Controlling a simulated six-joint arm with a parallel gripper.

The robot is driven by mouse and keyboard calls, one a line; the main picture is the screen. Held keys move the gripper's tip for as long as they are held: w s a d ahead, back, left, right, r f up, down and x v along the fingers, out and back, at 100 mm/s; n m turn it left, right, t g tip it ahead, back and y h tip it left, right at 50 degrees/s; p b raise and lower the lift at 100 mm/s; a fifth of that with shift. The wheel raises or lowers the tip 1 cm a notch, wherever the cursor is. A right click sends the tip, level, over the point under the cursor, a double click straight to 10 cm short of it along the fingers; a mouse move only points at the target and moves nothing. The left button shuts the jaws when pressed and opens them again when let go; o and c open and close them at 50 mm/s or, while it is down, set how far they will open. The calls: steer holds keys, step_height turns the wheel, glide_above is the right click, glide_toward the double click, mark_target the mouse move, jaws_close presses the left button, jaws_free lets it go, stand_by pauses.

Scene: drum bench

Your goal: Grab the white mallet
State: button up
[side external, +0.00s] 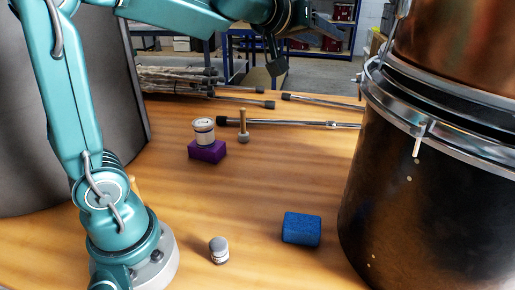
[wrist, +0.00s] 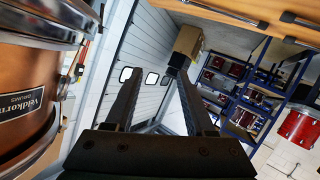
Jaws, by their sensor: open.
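A mallet (side external: 243,137) stands head down on the bench, with a wooden handle pointing up and a greyish head; I cannot tell whether it is the white one. A tan stick (side external: 134,186) shows partly behind my arm near its base; its lower end is hidden. My gripper (side external: 303,46) is high above the back of the bench, well clear of the mallet. In the wrist view my gripper (wrist: 158,76) has its two dark fingers apart with nothing between them, and no mallet is in that view.
A white-and-metal can (side external: 203,131) sits on a purple block (side external: 207,152) left of the mallet. Metal stands (side external: 290,123) lie behind. A large drum (side external: 415,190) fills the right. The middle bench is clear.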

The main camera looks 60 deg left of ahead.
steer(key=w+a+f+n+y, duration=0.2)
steer(key=a+y, duration=0.1)
steer(key=a, duration=0.3)
steer(key=n+g+y, duration=0.7)
steer(key=g+y, duration=0.1)
steer(key=g, duration=0.2)
glide_above(243, 121)
steer(key=d, duration=0.1)
step_height(243, 121, down, 9)
step_height(243, 121, down, 16)
steer(key=shift+s+r, duration=0.1)
steer(key=shift+r, duration=0.15)
steer(key=shift+x, duration=2.5)
steer(key=shift+d, duration=0.1)
jaws_close()
